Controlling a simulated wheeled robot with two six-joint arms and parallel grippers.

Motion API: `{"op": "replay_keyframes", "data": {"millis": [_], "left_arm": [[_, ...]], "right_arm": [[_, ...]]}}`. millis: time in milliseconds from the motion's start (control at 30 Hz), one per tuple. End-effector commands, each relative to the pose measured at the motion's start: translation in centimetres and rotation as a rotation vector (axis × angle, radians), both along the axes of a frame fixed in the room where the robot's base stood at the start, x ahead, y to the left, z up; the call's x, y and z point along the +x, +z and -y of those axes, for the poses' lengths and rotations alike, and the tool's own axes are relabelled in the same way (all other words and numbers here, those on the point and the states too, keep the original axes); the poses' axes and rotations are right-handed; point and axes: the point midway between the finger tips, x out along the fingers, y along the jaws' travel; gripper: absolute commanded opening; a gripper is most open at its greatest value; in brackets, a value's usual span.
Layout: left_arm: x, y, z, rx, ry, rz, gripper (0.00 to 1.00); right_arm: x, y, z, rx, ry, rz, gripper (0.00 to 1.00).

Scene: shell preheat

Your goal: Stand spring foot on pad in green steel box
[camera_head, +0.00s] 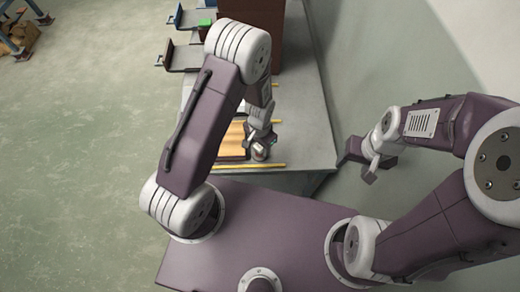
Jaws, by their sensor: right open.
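My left gripper (259,150) points down over the near end of the bench, beside a tan wooden-looking surface. It is small and partly covered by its own arm, so I cannot tell whether it holds anything. My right gripper (361,162) is open, off the right edge of the bench, away from the things on it. I cannot make out the spring foot, the pad or the green steel box. A small bright green patch (207,23) shows at the far left of the bench, but I cannot tell what it is.
The grey bench (310,118) runs away from me along a pale wall. A tall dark brown block (262,22) stands toward its far end. Yellow strips (264,166) lie near the tan surface (232,140). Dark brackets (182,57) jut out left. Open floor (80,150) lies left.

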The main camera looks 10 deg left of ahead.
Motion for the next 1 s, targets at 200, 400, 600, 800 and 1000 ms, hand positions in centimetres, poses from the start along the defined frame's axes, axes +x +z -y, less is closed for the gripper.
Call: {"op": "replay_keyframes", "data": {"millis": [200,400,600,800,1000], "left_arm": [[0.0,0.1,0.0,0.0,0.0,0.001,0.0],[0.1,0.9,0.0,-0.001,0.0,0.003,0.0],[0.2,4.5,0.1,-0.002,0.0,0.008,0.0],[-0.9,6.9,4.8,-0.002,-0.008,0.005,0.0],[-1.8,9.5,9.1,-0.002,-0.006,0.004,0.0]], "right_arm": [[0.0,0.0,0.0,0.0,0.0,0.0,0.57],[0.0,0.0,0.0,0.0,0.0,0.0,0.57],[0.0,-0.1,0.0,0.0,0.0,0.0,0.57],[0.0,-0.5,0.0,0.0,0.0,0.0,0.57],[0.0,-0.7,0.0,0.0,0.0,0.0,0.57]]}}
